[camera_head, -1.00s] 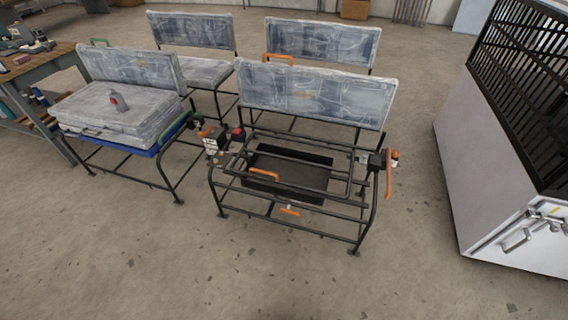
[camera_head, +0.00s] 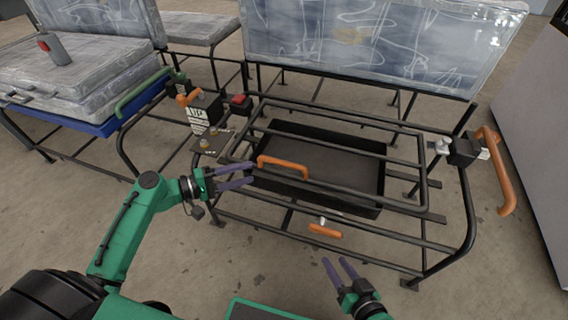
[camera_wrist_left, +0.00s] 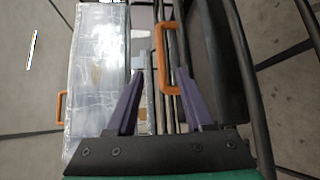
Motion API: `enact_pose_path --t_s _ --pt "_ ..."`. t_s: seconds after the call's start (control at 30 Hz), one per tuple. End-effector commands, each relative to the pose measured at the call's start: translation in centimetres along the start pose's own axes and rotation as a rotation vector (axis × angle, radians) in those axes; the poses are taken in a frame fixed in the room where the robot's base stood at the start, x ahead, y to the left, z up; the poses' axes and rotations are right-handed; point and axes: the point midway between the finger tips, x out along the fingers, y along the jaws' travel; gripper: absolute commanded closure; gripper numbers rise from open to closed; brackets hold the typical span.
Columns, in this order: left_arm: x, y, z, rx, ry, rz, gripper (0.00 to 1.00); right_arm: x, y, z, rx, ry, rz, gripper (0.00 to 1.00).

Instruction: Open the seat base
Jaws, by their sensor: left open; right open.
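The seat base is a black tube frame (camera_head: 330,120) lying flat over a dark open tray (camera_head: 330,160). An orange handle (camera_head: 283,165) stands on its front bar; it also shows between the fingers in the left wrist view (camera_wrist_left: 165,60). A second orange handle (camera_head: 325,230) sits below on the front of the stand. My left gripper (camera_head: 250,174) is open, just left of the upper handle; contact is not visible. My right gripper (camera_head: 333,266) is open and empty, low in front of the stand, below the lower handle.
A plastic-wrapped backrest (camera_head: 380,45) rises behind the frame. A neighbouring seat with stacked cushions (camera_head: 70,75) is at the left. Floor in front is clear.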

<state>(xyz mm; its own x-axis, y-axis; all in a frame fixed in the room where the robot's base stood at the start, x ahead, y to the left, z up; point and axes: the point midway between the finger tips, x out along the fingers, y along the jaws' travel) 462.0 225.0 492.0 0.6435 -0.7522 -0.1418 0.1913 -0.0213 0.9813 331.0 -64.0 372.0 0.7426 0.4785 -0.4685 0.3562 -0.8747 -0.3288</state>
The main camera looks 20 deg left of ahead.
Motion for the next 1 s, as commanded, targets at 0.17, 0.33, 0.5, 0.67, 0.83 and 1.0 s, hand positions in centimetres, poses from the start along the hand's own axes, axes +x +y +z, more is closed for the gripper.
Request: enact_pose_path --t_s 0.17,0.33,0.5,0.67,0.83,1.0 --pt "4.9 -0.2 -0.1 0.002 -0.001 0.003 0.48 0.6 0.1 0.9 0.01 0.04 -0.007 0.5" --pt "9.2 -0.1 -0.1 0.002 0.002 0.002 0.48 1.0 0.3 1.6 0.013 0.053 -0.008 0.5" --pt "11.7 -0.1 -0.1 0.0 0.004 0.0 0.48 1.2 0.5 1.9 0.016 0.062 -0.008 0.5" --pt "12.1 -0.1 -0.1 0.0 0.004 -0.001 0.48 1.2 0.5 1.9 0.016 0.063 -0.007 0.5" --pt "12.1 -0.1 -0.1 0.0 0.004 -0.001 0.63 1.2 0.5 1.9 0.016 0.063 -0.007 0.5" --pt "12.1 -0.1 -0.1 0.0 0.004 -0.002 1.0 1.2 0.5 1.9 0.016 0.063 -0.007 0.5"
